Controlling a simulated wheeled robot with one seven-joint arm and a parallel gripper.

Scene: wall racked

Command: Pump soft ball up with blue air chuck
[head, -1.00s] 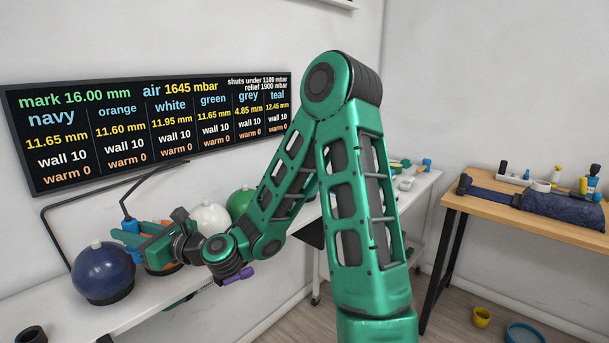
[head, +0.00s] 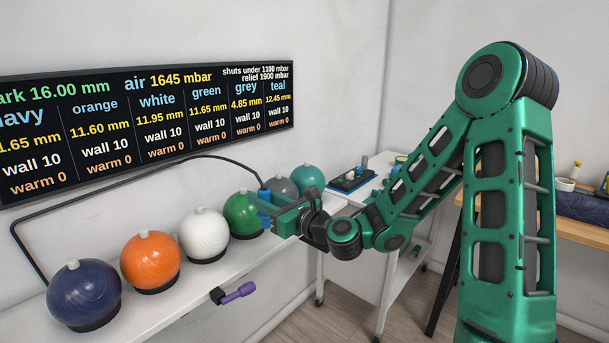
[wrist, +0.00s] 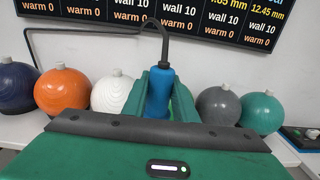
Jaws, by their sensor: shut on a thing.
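My gripper (head: 271,214) is shut on the blue air chuck (head: 264,197), with a black hose rising from it. The chuck also shows upright between the fingers in the wrist view (wrist: 158,92). It is in front of or beside the green ball (head: 241,214); I cannot tell whether they touch. The row on the shelf also has navy (head: 84,292), orange (head: 150,260), white (head: 204,233), grey (head: 282,189) and teal (head: 307,178) balls, each with a pale top stub. The grey ball, partly behind the chuck and gripper, reads 4.85 mm on the board (head: 150,130), well below the others.
The black hose (head: 110,183) arches along the wall over the balls. A purple-handled tool (head: 234,293) sits at the white shelf's front edge. A bench with a black tray (head: 352,178) stands beyond the teal ball. A wooden table (head: 570,225) is at the right.

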